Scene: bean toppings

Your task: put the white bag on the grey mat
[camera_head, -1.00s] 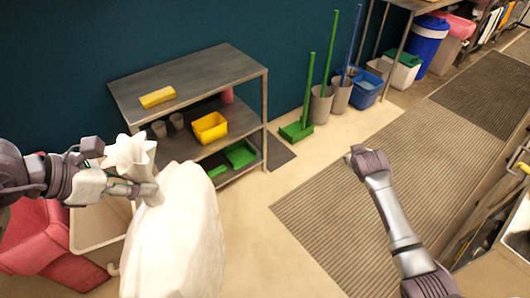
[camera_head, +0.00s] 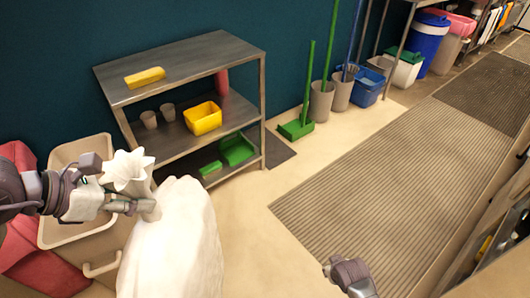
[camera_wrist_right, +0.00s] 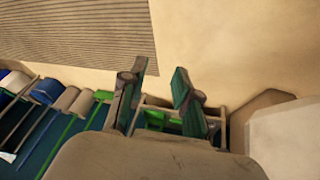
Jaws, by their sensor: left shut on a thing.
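The white bag (camera_head: 175,245) is large and full, with a gathered, ruffled neck. My left gripper (camera_head: 145,205) is shut on the neck, and the bag hangs upright at the lower left in the head view; its bottom is cut off. The grey mat (camera_head: 390,165) is a ribbed floor mat right of the bag, with bare floor between them. My right gripper (camera_head: 345,270) is low in the head view, over the mat's near end. In the right wrist view its fingers (camera_wrist_right: 157,90) are apart with nothing between them; the mat is at the upper left.
A metal shelf (camera_head: 185,60) with a yellow tub (camera_head: 203,118) stands against the wall. A beige bin (camera_head: 60,230) and a red bin (camera_head: 40,265) are at the left. A green broom (camera_head: 297,128) and several buckets line the wall. The floor (camera_head: 250,240) right of the bag is clear.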

